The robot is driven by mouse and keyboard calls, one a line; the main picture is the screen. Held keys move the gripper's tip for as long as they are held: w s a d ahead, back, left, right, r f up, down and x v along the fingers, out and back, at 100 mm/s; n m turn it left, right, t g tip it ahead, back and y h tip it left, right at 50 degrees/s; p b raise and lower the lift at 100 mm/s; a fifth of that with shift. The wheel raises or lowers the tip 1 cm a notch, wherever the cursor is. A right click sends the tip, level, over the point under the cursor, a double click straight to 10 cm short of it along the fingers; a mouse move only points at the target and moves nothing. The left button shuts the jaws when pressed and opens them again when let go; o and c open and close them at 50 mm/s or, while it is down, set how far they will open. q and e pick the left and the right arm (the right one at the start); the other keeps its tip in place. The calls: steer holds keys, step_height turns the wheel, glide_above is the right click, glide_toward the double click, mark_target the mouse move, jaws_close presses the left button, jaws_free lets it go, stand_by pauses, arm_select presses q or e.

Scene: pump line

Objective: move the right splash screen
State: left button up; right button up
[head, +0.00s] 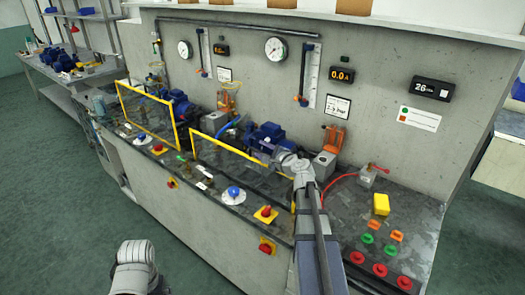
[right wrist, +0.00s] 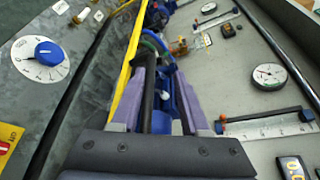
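The right splash screen is a clear panel in a yellow frame (head: 232,156), standing along the front of the bench before a blue motor pump (head: 264,137). My right gripper (head: 270,150) is at the right end of this screen. In the right wrist view, my right gripper's fingers (right wrist: 163,75) are apart. A yellow frame bar (right wrist: 122,78) runs beside the left finger, and a dark rod shows between the fingers. I cannot tell whether either finger touches the frame. My left gripper is not in view; only a grey part of my left arm shows at lower left.
The left splash screen (head: 145,112) stands farther left. A blue knob (head: 233,192) and a red emergency button (head: 266,211) sit on the front ledge. A yellow block (head: 381,204) and several coloured buttons are at right. The gauge wall (head: 380,120) closes off the back.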

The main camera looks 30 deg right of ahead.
steer(key=p+v, duration=0.1)
steer(key=v, duration=0.8)
steer(key=shift+p, duration=0.4)
steer(key=shift+w, duration=0.1)
stand_by(0.6)
